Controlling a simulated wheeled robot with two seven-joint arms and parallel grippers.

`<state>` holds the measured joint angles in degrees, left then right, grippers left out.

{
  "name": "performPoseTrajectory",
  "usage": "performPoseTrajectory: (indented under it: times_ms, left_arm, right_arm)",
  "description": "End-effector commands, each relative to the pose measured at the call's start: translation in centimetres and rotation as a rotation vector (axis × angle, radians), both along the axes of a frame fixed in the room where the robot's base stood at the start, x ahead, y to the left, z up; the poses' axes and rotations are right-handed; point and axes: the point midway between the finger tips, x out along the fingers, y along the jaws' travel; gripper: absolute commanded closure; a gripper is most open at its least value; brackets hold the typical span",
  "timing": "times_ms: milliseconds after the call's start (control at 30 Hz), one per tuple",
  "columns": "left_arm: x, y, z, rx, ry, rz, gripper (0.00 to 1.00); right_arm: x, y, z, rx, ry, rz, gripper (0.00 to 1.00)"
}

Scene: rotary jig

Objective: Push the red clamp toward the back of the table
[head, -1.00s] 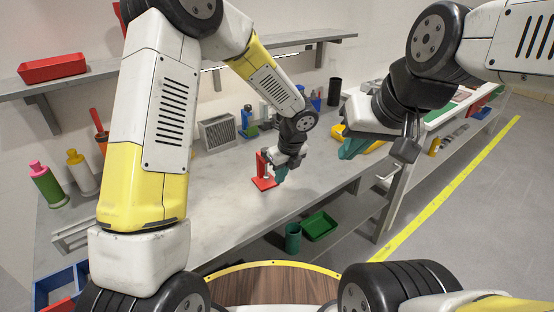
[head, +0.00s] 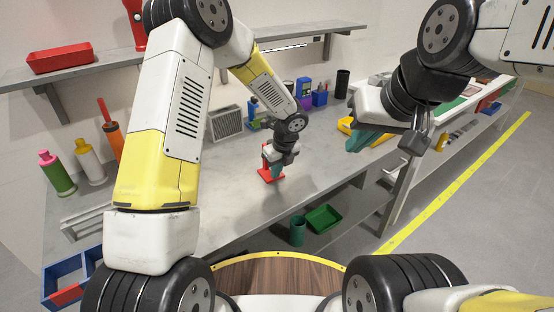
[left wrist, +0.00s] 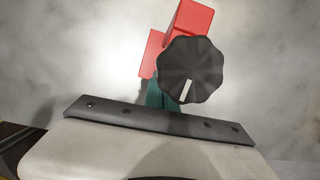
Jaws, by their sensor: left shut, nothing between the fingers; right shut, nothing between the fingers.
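The red clamp (head: 270,175) stands on the grey table, near its front edge. In the left wrist view, red parts of the clamp (left wrist: 189,19) show at the top, with a black knob (left wrist: 190,70) bearing a white mark below them. My left gripper (head: 272,158) is shut and empty, right at the clamp, and hides part of it in the head view. The teal fingers also show in the left wrist view (left wrist: 159,96), partly behind the knob; I cannot tell whether they touch the clamp. My right gripper (head: 362,141) is shut and empty, off to the right.
A grey vented box (head: 225,123) and small blue and purple items (head: 305,95) stand behind the clamp. A yellow tray (head: 365,132) lies to the right. Bottles (head: 57,174) stand at the left. A green bin (head: 323,218) is below the table's front edge.

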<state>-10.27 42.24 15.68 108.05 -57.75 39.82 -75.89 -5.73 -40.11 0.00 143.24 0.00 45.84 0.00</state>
Motion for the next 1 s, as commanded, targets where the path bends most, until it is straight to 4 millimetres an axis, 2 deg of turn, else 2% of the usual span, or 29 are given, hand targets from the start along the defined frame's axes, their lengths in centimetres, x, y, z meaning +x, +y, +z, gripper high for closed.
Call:
performPoseTrajectory:
  times_ms: [167,400,600,733,1000]
  left_arm:
    - [2.5,1.9,-0.1,-0.001,0.0,0.009,1.0]
    - [8.4,6.1,-0.1,-0.002,-0.001,0.01,1.0]
    - [12.3,8.7,0.0,0.0,-0.001,0.004,1.0]
    - [13.3,9.4,0.0,-0.001,0.0,0.003,1.0]
    - [13.4,9.5,0.0,0.0,0.0,0.001,1.0]
  right_arm:
    - [0.0,0.0,0.0,0.0,0.0,0.0,1.0]
    - [0.0,0.0,0.0,0.0,0.0,0.0,1.0]
    - [0.0,0.0,0.0,0.0,0.0,0.0,1.0]
    - [0.0,0.0,0.0,0.0,0.0,0.0,1.0]
    - [0.0,0.0,0.0,0.0,0.0,0.0,1.0]
